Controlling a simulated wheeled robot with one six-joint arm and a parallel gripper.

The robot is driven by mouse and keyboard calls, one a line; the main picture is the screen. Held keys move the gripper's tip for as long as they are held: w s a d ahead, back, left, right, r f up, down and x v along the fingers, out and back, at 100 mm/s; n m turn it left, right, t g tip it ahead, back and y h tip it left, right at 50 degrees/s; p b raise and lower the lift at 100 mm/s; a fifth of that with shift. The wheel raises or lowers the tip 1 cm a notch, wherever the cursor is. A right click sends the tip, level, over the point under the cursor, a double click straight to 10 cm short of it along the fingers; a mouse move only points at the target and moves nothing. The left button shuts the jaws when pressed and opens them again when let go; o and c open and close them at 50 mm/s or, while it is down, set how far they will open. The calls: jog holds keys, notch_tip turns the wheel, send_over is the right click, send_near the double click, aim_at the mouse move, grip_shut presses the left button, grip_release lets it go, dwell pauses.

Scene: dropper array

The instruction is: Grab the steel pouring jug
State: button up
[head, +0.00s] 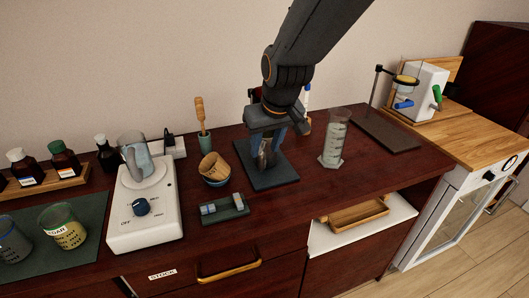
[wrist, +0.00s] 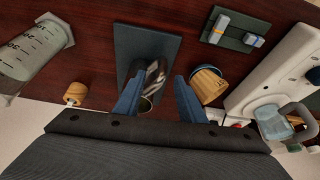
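The steel pouring jug (head: 264,158) stands on a dark square mat (head: 283,179) near the middle of the counter. It is shiny, and much of it is hidden behind my gripper in the head view. My gripper (head: 265,144) reaches down over it from above. In the wrist view the jug (wrist: 155,76) lies between the two blue fingers of my gripper (wrist: 159,82). The fingers are spread, with a visible gap on the right side of the jug. The left finger is close to the jug; I cannot tell whether it touches.
A graduated cylinder (head: 334,139) stands right of the mat. A white hotplate (head: 146,214) carries a glass vessel (head: 135,157). Clear counter lies in front of the mat.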

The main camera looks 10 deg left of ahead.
aim_at(263, 156)
jog(key=x, duration=0.1)
jog(key=p+x, duration=0.1)
jog(key=x, duration=0.1)
jog(key=shift+s+f+p, duration=0.25)
jog(key=shift+f+p, duration=0.05)
jog(key=shift+f, duration=0.1)
jog(key=shift+x, duration=0.8)
jog(key=shift+r, duration=0.1)
grip_shut()
